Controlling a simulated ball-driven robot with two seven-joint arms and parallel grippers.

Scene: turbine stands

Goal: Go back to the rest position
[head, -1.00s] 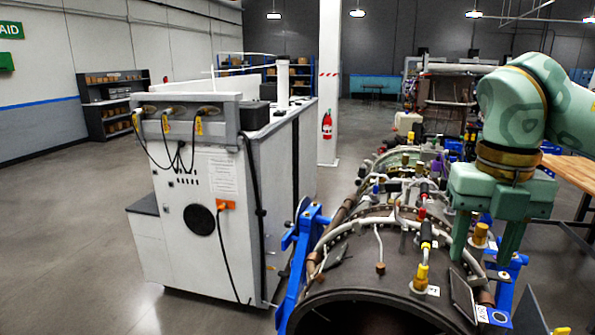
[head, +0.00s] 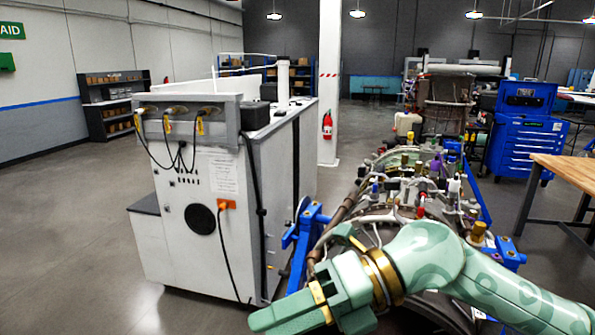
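My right arm comes in from the right edge, low in the head view, and lies across the front of the turbine (head: 395,215). Its green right gripper (head: 285,312) points left near the bottom edge of the picture. The fingers overlap from this angle, so the gap between them is not clear. No object shows in them. The arm hides much of the turbine's near end. My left gripper is not in view.
A white test cabinet (head: 185,235) with cables stands left of the turbine. Blue stand parts (head: 303,240) rise close to my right gripper. A blue tool chest (head: 523,140) and a wooden table (head: 565,172) are at right. The floor at left is clear.

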